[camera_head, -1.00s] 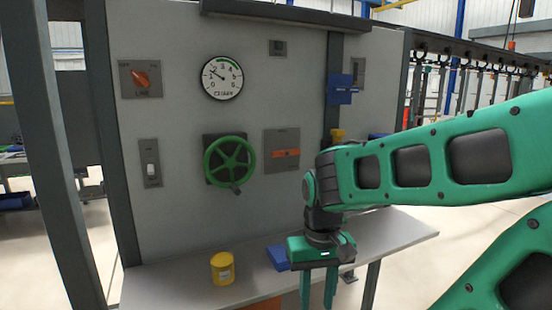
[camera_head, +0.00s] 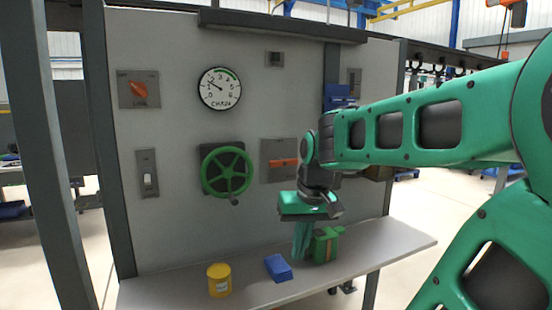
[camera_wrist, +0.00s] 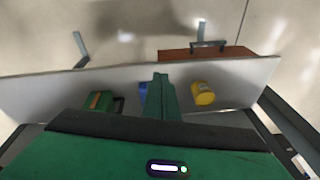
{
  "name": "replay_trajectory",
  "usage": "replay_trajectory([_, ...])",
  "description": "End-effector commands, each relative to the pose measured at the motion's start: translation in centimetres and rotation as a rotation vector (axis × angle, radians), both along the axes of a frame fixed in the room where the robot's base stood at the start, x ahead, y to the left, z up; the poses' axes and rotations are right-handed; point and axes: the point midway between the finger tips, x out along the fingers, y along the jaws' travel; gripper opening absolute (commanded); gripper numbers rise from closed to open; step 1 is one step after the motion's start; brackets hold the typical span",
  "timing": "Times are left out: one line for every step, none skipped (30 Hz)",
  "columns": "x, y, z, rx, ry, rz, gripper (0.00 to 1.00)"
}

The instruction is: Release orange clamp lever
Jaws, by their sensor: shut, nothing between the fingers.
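An orange lever (camera_head: 284,162) lies level across a grey plate on the upright panel in the head view, right of the green handwheel. My gripper (camera_head: 301,256) points down, below and slightly right of the lever and apart from it. Its green fingers are together with nothing between them. In the wrist view, the closed fingers (camera_wrist: 160,80) stand over the shelf, between a green box and a yellow can. The lever does not show in the wrist view. My wrist and forearm are just right of the lever plate in the head view.
The shelf (camera_head: 185,283) holds a yellow can (camera_head: 219,280), a blue block (camera_head: 278,267) and a green box (camera_head: 327,245) close to my fingers. A green handwheel (camera_head: 227,171), a gauge (camera_head: 219,88), an orange rotary switch (camera_head: 139,89) and a rocker switch (camera_head: 148,174) are on the panel.

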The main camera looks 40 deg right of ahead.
Motion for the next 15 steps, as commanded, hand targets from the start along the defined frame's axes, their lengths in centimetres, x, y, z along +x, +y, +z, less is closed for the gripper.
replay_trajectory([2.1,-1.4,2.0,-0.016,-0.044,0.003,0.00])
replay_trajectory([3.3,-2.1,3.1,-0.025,-0.072,0.010,0.00])
replay_trajectory([4.9,-3.0,4.8,-0.039,-0.107,0.017,0.00])
replay_trajectory([6.0,-3.8,6.0,-0.050,-0.133,0.023,0.00])
replay_trajectory([7.0,-4.5,7.2,-0.062,-0.159,0.029,0.00])
replay_trajectory([8.4,-5.5,8.8,-0.078,-0.193,0.037,0.00])
replay_trajectory([9.4,-6.2,10.1,-0.090,-0.218,0.044,0.00])
replay_trajectory([10.3,-6.9,11.3,-0.104,-0.242,0.052,0.00])
replay_trajectory([11.5,-7.9,13.0,-0.123,-0.274,0.061,0.00])
replay_trajectory([12.3,-8.6,14.3,-0.138,-0.297,0.068,0.00])
replay_trajectory([13.1,-9.3,15.5,-0.152,-0.319,0.076,0.00])
replay_trajectory([14.1,-10.1,17.1,-0.173,-0.347,0.088,0.00])
replay_trajectory([14.8,-10.7,18.2,-0.187,-0.366,0.095,0.00])
replay_trajectory([15.4,-11.2,19.3,-0.201,-0.384,0.104,0.00])
replay_trajectory([16.1,-11.9,20.6,-0.220,-0.407,0.114,0.00])
